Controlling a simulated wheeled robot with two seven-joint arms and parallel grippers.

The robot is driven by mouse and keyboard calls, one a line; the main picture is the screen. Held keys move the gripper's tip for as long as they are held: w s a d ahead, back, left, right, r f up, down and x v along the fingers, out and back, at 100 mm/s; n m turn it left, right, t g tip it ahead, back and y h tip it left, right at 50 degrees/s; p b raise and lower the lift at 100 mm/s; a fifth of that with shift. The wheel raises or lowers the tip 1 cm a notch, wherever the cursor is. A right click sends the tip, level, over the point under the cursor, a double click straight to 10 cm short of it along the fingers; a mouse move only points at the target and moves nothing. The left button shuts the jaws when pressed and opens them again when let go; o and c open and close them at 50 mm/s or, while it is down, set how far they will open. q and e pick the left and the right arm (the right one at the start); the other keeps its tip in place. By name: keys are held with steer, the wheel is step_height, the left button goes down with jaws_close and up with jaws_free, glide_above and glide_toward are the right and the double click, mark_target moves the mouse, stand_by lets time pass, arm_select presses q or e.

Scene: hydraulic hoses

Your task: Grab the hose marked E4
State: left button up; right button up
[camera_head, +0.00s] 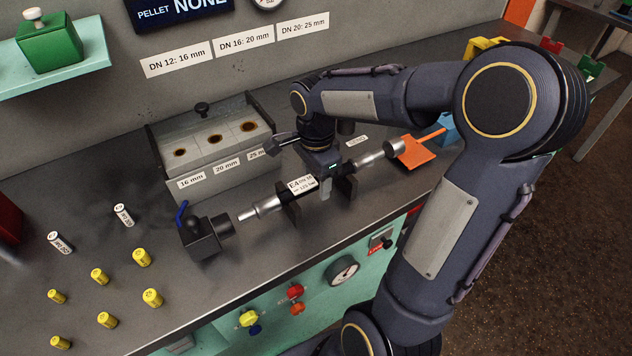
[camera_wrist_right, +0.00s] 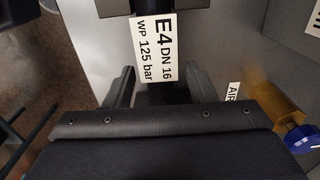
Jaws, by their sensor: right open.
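The hose marked E4 (camera_head: 302,184) is black with silver end fittings and lies across two dark stands on the bench. Its white label, reading E4 DN 16 and WP 125 bar, is clear in the right wrist view (camera_wrist_right: 153,47). My right gripper (camera_head: 329,176) is over the middle of the hose, to the right of the label. In the right wrist view my right gripper's fingers (camera_wrist_right: 160,78) are apart, on either side of the hose line. The palm hides part of the hose, and I cannot tell whether the fingers touch it. My left gripper is not in view.
A black block with a blue lever (camera_head: 203,236) stands by the hose's left end. An orange plate (camera_head: 418,151) lies by its right end. Behind is a box with three holes (camera_head: 213,139). Several yellow pieces (camera_head: 141,257) stand at front left.

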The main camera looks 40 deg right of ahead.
jaws_close()
stand_by(0.3)
steer(key=shift+r, duration=0.15)
